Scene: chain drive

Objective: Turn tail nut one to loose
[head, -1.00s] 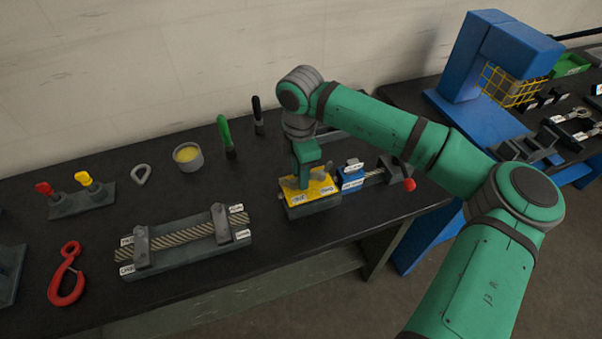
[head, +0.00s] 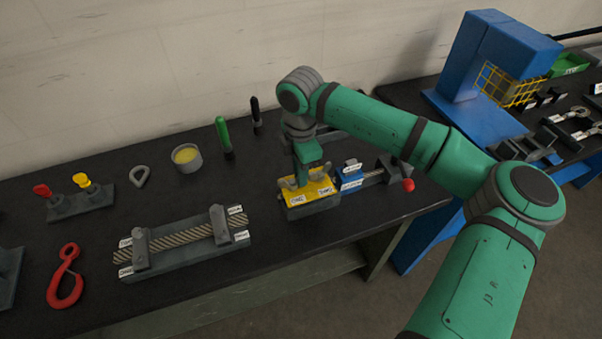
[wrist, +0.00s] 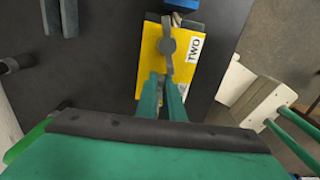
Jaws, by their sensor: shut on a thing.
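The yellow plate (head: 320,183) tops a dark block on the bench, with two white labels on its front part; the one legible in the wrist view reads TWO. My gripper (head: 302,181) points down over the plate's left part. In the wrist view, my gripper (wrist: 163,88) has its two green fingers close together over the yellow plate (wrist: 148,62). They are shut on tail nut one, which the fingers mostly hide. A grey winged nut (wrist: 167,46) beside the TWO label stands just beyond the fingertips, apart from the hold. How far nut one is turned cannot be told.
A blue block (head: 350,178) and a red knob (head: 408,185) are right of the plate. A rope in a clamp fixture (head: 185,260) lies to the left. Behind stand a green-handled tool (head: 223,134) and a tin of yellow grease (head: 187,157). Bare bench lies in front.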

